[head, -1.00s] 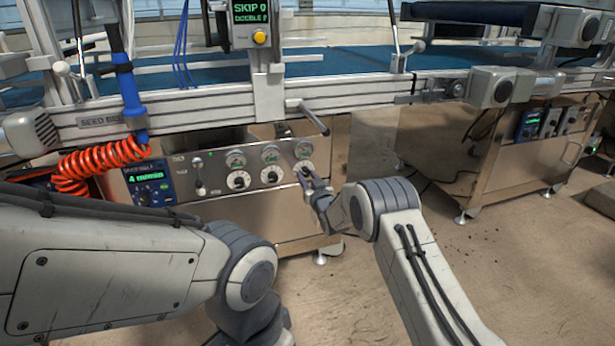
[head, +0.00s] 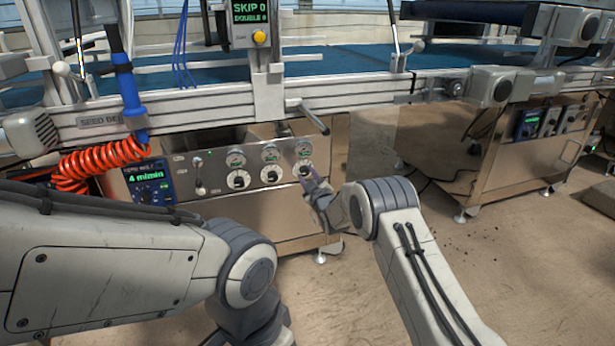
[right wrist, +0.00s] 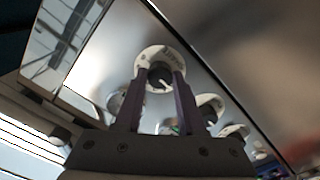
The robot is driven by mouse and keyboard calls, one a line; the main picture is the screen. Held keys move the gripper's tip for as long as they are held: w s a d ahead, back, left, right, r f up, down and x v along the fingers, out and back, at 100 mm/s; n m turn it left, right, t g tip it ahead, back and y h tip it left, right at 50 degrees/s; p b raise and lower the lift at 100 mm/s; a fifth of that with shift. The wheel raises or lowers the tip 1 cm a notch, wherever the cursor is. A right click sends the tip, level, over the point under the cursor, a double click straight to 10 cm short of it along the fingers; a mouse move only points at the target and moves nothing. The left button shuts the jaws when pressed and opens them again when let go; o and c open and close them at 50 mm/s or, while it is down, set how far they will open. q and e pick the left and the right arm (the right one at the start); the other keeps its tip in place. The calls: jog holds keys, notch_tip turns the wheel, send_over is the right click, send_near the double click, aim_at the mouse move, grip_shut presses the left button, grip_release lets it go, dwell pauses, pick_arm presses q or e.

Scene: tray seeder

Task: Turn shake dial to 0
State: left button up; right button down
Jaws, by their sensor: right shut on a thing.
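Three white round dials with dark knobs sit in a row on the steel control panel (head: 215,185), each under a small green-lit readout; their labels are too small to read. My right gripper (head: 306,178) is at the rightmost dial (head: 305,168). In the right wrist view, its two purple fingers (right wrist: 160,85) are shut on either side of that dial's dark knob (right wrist: 159,74). A white pointer mark shows on the knob, and the white scale ring (right wrist: 150,55) shows behind it. I cannot read the setting. My left gripper is out of view.
A lever handle (head: 313,117) juts out just above the rightmost dial. A coiled orange hose (head: 95,163) and a blue display reading 4 m/min (head: 150,180) are at the panel's left.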

jog(key=shift+r, duration=0.1)
dwell(0.4)
jog(key=c, duration=0.5)
grip_release()
jog(key=shift+s+d+p, duration=0.2)
jog(key=shift+s+p, duration=0.2)
jog(key=shift+s, duration=0.15)
jog(key=p+v, duration=0.3)
jog(key=v, duration=0.6)
jog(key=shift+s+p, duration=0.15)
jog(key=shift+p, duration=0.2)
